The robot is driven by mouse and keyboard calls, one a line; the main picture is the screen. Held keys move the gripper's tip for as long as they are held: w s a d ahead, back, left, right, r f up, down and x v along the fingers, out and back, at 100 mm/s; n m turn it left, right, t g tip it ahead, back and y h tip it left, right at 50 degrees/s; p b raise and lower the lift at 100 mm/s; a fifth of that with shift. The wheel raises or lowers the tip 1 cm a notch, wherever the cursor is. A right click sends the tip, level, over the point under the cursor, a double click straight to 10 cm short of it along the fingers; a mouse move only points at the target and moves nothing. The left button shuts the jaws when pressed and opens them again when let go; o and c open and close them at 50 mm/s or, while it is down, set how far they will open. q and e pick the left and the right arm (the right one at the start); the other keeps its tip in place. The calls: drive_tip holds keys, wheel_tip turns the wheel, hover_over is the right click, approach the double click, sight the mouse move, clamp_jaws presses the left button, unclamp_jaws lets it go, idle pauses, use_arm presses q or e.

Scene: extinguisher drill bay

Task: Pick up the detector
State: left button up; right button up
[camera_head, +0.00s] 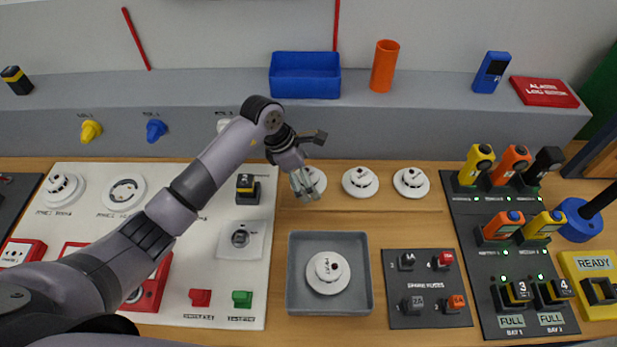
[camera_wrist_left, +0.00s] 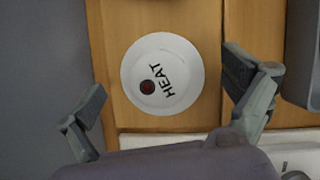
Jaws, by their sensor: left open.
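Several round white detectors are in view. One detector (camera_head: 316,177) lies on the wooden table, partly hidden by my left gripper (camera_head: 304,188). The fingers are open, with a gap on each side. Two more detectors stand to the right, a middle one (camera_head: 360,182) and a right one (camera_head: 411,183). Another detector (camera_head: 328,273) sits in the grey tray (camera_head: 290,300). My right gripper is not in view.
A white panel (camera_head: 190,320) with mounted devices lies left. A fuse board (camera_head: 430,318) and a black charging board (camera_head: 480,207) lie right. A grey ledge (camera_head: 220,85) behind carries a blue bin (camera_head: 305,75) and an orange cup (camera_head: 384,66). Bare wood lies around the detector row.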

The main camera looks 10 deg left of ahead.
use_arm(q)
drive_tip(key=shift+c, duration=0.5)
drive_tip(key=c, duration=1.2)
